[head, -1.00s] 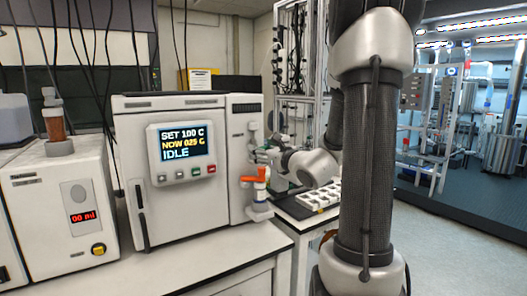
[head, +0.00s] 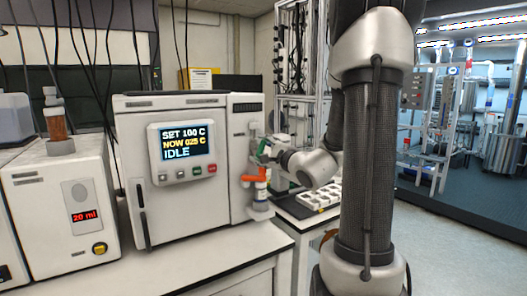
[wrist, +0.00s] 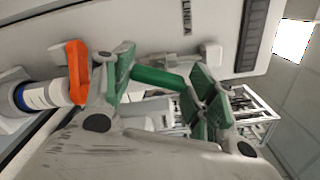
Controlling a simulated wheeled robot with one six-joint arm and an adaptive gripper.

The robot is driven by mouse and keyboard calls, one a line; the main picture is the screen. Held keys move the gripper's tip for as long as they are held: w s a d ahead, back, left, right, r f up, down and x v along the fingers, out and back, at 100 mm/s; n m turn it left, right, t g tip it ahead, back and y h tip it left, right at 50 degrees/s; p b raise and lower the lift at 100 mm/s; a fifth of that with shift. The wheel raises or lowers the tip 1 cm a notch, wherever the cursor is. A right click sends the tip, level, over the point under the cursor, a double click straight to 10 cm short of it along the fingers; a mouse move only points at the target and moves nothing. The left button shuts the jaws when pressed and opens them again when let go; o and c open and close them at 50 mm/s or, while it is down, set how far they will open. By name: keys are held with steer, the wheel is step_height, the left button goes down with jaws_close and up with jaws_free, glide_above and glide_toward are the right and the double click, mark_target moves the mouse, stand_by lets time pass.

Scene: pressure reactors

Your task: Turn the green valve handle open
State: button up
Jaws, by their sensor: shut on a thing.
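The green valve handle (wrist: 158,78) is a short green bar in the wrist view, lying lengthwise between the green pads of my gripper (wrist: 165,88). My gripper is shut on it, with a pad at each end of the bar. In the head view my gripper (head: 268,150) is at the right front of the white reactor cabinet (head: 180,180), just above an orange valve handle (head: 256,177). The orange handle also shows left of the fingers in the wrist view (wrist: 78,72). The fingers partly hide the green valve's body.
The cabinet screen (head: 185,144) reads SET 100 C, NOW 025 C, IDLE. A white dosing unit (head: 65,200) at left reads 20 ml. A white rack tray (head: 320,198) stands behind my wrist. The bench front (head: 215,260) is clear.

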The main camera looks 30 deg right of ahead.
steer(key=n, duration=0.5)
steer(key=shift+f, duration=0.15)
stand_by(0.6)
steer(key=o, duration=1)
steer(key=shift+s, duration=0.1)
steer(key=s, duration=0.7)
steer(key=shift+s+d, duration=0.1)
steer(key=shift+s, duration=0.05)
